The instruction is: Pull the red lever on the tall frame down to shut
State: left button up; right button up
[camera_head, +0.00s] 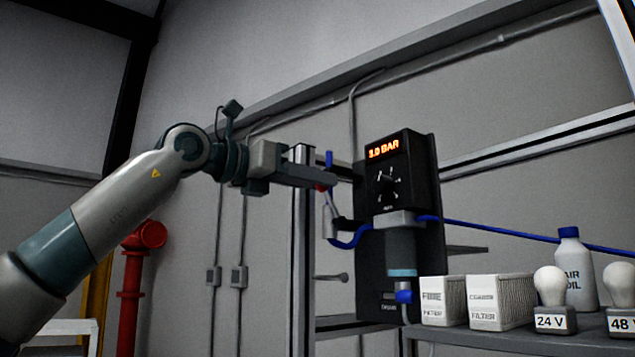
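My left gripper (340,178) reaches in from the left. Its fingers point right, in front of the upper part of the tall metal frame (301,260) and close to the black panel's left edge. A small red patch (321,187), perhaps part of the red lever, shows at the fingers' lower edge. The fingers and frame hide most of it, so I cannot tell if they touch it or how the lever is set. The finger gap is not clear. A blue piece (330,158) stands just above the fingers, and a grey metal part hangs below them. My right gripper is not in view.
The black panel (432,190) has a lit display (384,149) reading 3.0 BAR. A blue hose (520,233) runs right from it. On a shelf (470,335) stand two filter boxes (499,302), two bulbs (551,287) and a white bottle (572,262). A red pipe (131,290) stands left.

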pick_arm(q)
jog(key=shift+s+a+f+b, duration=0.35)
jog(key=shift+a+b, duration=0.1)
jog(key=shift+a, duration=0.05)
